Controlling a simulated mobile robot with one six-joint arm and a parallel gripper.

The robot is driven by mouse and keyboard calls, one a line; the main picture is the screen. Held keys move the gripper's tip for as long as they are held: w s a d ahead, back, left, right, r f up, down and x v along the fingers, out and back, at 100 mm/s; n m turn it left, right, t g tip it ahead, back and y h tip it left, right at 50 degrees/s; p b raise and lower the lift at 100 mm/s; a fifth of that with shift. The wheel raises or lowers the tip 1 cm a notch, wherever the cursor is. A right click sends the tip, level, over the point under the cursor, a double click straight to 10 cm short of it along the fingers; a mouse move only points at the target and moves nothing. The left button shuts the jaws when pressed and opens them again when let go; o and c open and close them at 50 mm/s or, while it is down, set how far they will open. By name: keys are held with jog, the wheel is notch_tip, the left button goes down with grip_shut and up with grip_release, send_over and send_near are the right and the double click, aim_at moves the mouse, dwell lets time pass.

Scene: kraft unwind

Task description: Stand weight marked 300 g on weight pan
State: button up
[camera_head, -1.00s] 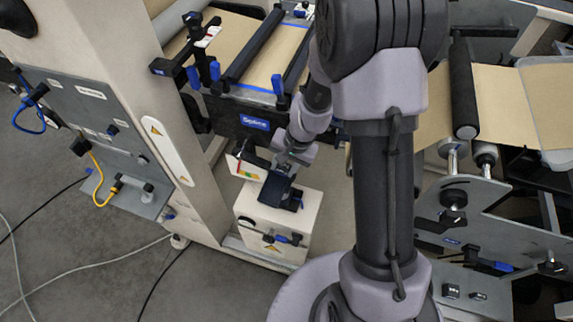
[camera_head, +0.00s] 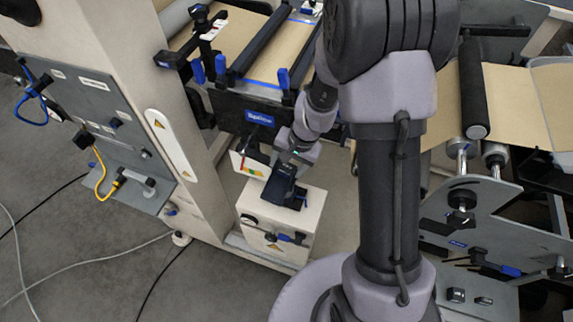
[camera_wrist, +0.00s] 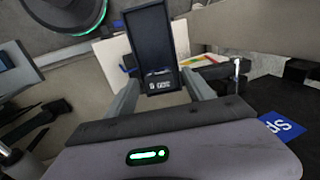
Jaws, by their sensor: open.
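A dark rectangular tray-like body (camera_head: 280,184) with a raised rim is tilted at the top of the white box. In the wrist view this dark body (camera_wrist: 153,38) has a pale marking near its lower end that looks like 300, but is too small to read surely. My gripper (camera_wrist: 160,80) is open, its two grey fingers on either side of the body's lower end. I cannot tell whether they touch it. In the head view my gripper (camera_head: 292,160) is just above the body and partly hides it. I cannot tell the weight pan apart.
A white card with a coloured scale (camera_head: 248,166) stands close behind my gripper. The machine frame (camera_head: 185,120) rises at left; the floor (camera_head: 90,250) is clear apart from cables.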

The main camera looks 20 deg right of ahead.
jog(key=p+v, duration=0.5)
jog(key=v, duration=1.2)
jog(key=shift+p, duration=0.3)
